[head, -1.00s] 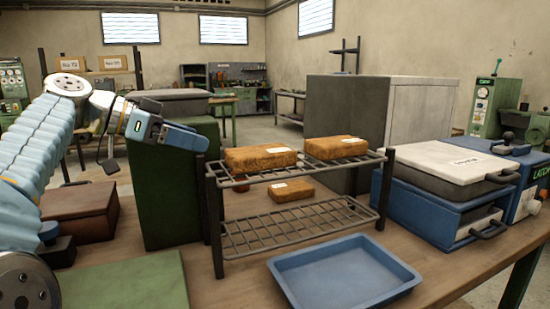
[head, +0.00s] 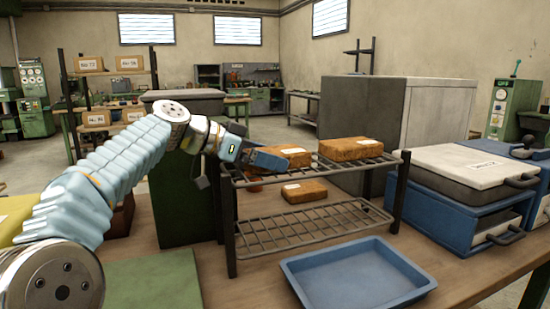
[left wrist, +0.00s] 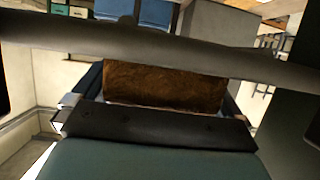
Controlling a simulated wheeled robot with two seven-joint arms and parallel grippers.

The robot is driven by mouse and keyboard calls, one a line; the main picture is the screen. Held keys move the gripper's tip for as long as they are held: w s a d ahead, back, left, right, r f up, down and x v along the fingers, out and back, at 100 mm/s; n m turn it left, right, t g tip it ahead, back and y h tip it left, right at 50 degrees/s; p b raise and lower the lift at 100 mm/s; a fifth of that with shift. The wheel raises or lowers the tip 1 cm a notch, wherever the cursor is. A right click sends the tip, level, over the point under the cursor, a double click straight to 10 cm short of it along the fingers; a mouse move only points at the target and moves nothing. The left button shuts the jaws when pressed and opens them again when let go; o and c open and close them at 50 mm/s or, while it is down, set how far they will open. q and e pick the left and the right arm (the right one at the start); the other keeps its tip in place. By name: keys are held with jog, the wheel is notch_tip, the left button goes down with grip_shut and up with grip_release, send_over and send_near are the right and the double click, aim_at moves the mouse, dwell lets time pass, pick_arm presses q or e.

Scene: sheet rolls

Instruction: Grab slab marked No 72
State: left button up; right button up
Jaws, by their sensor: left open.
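Three brown slabs with small white labels rest on a dark wire rack (head: 290,228); I cannot read their numbers. The left top slab (head: 297,154) and right top slab (head: 350,149) lie on the upper shelf. A third slab (head: 304,191) is lower down, beyond the upper shelf's front bar. My left gripper (head: 272,160) is open at the left top slab, covering its left end in the head view. In the left wrist view a brown slab (left wrist: 165,85) shows between the open fingers, partly hidden by a grey bar; contact cannot be told.
A blue tray (head: 357,273) lies before the rack. A blue case (head: 450,200) with a pale lid stands right. A large grey cabinet (head: 370,115) is behind the rack. A dark green box (head: 175,200) stands left of it. Labelled boxes (head: 92,64) sit on a background shelf.

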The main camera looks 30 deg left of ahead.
pick_arm(q)
jog(key=shift+c, duration=0.5)
jog(key=shift+r, duration=0.1)
jog(key=c, duration=1)
